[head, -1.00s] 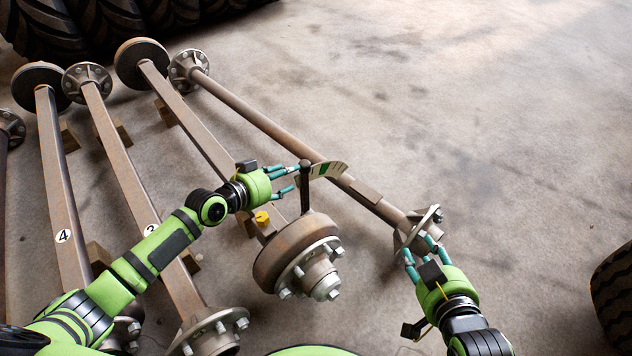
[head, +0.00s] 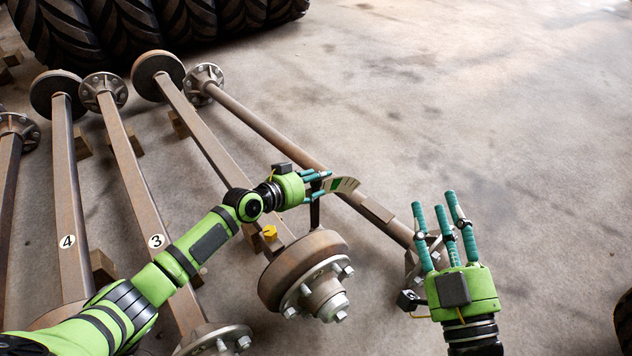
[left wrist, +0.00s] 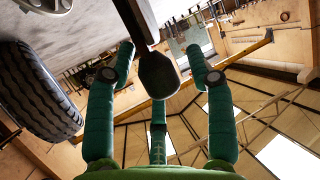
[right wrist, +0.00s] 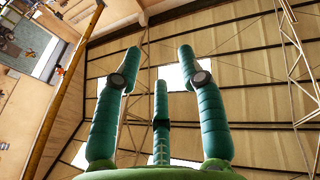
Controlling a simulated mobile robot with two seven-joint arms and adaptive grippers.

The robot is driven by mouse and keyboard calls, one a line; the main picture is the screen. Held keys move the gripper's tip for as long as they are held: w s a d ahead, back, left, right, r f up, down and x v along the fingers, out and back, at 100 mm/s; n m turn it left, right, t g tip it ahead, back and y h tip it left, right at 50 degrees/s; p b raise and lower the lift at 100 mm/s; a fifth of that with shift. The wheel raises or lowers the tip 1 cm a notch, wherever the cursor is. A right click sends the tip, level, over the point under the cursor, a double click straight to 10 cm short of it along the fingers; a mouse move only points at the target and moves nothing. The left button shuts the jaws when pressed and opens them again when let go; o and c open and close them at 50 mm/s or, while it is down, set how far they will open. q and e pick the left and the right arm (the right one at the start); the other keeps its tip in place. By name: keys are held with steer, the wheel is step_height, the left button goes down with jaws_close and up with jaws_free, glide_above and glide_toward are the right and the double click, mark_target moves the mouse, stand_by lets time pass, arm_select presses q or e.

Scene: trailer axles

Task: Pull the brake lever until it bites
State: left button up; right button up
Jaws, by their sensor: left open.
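The dark brake lever (head: 315,214) stands up from the axle beside the rusty brake drum (head: 290,268). In the head view my left gripper's fingers hide its top. My left gripper (head: 322,180) is open at the lever top. In the left wrist view the lever's dark knob (left wrist: 158,76) lies between the spread fingers; I cannot tell whether they touch it. My right gripper (head: 442,212) is open and empty, fingers pointing up, and the right wrist view shows nothing between them.
Several rusty axles lie side by side on wooden blocks, with number plates 3 (head: 156,241) and 4 (head: 67,241). A thinner axle's flange (head: 418,262) is partly behind my right gripper. Large tyres (head: 160,25) stand at the back.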

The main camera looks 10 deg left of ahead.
arm_select(q)
steer(key=shift+w+d, duration=0.1)
steer(key=shift+w, duration=0.05)
arm_select(e)
steer(key=shift+s+a+r+y, duration=0.15)
steer(key=shift+r+y, duration=0.15)
steer(key=shift+r, duration=0.15)
arm_select(q)
steer(key=shift+c, duration=0.4)
jaws_close()
